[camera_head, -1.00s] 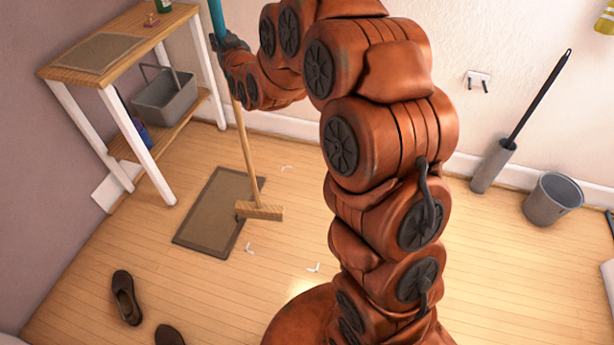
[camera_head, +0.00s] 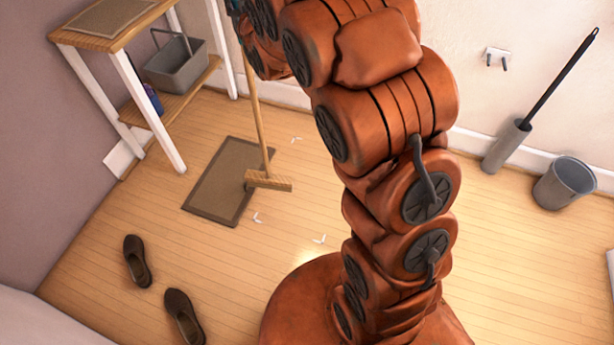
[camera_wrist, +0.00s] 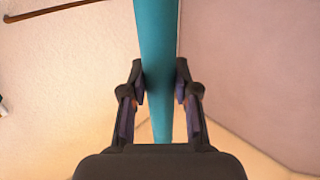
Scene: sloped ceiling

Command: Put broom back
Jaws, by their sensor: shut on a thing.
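The broom (camera_head: 256,122) stands nearly upright with its wooden head (camera_head: 268,181) low over the right edge of a dark floor mat. I cannot tell if the head touches the mat or floor. Its teal upper handle (camera_wrist: 156,50) runs between the fingers of my gripper (camera_wrist: 160,88) in the wrist view. My gripper is shut on that handle. In the head view the gripper is mostly cut off at the top edge. A two-pronged wall hook (camera_head: 497,57) is on the back wall at right, with nothing hanging on it.
The floor mat (camera_head: 207,195) lies below a wooden shelf table (camera_head: 105,35) holding a grey caddy (camera_head: 178,66). Two dark shoes (camera_head: 137,261) lie at front left. A black-handled brush in a holder (camera_head: 507,145) and a grey bucket (camera_head: 565,184) stand at right. White scraps (camera_head: 319,239) dot the floor.

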